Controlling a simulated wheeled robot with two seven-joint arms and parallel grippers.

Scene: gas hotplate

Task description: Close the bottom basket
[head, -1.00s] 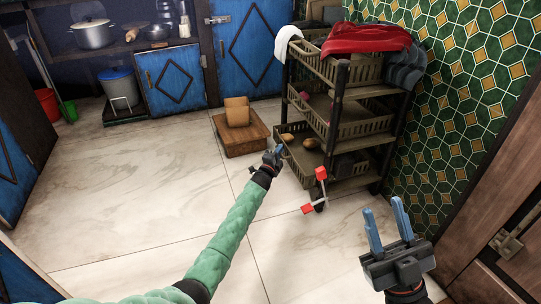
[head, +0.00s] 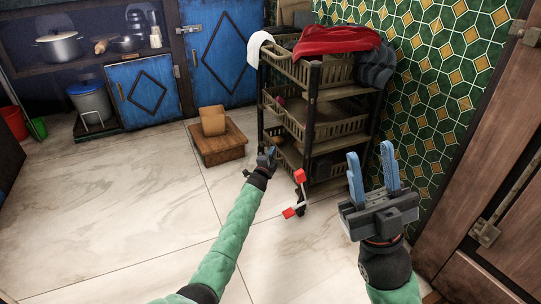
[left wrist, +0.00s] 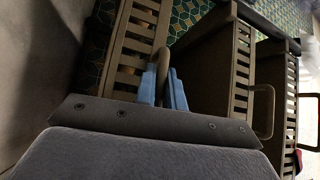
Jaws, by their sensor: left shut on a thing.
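The dark brown basket cart stands against the tiled wall in the head view, with a top basket (head: 310,72), a middle basket (head: 315,126) and a bottom basket (head: 287,159). My left gripper (head: 267,153) is at the bottom basket's front. In the left wrist view, my left gripper (left wrist: 164,88) is shut on the bottom basket's curved handle (left wrist: 161,53), in front of its slatted face (left wrist: 136,42). The bottom basket's inside is mostly hidden under the middle one. My right gripper (head: 372,165) is open and empty, right of the cart.
A wooden stool (head: 218,148) with a tan box (head: 212,120) stands left of the cart. A red cloth (head: 337,39) lies on top. A red-ended white piece (head: 300,176) is by the cart's near leg.

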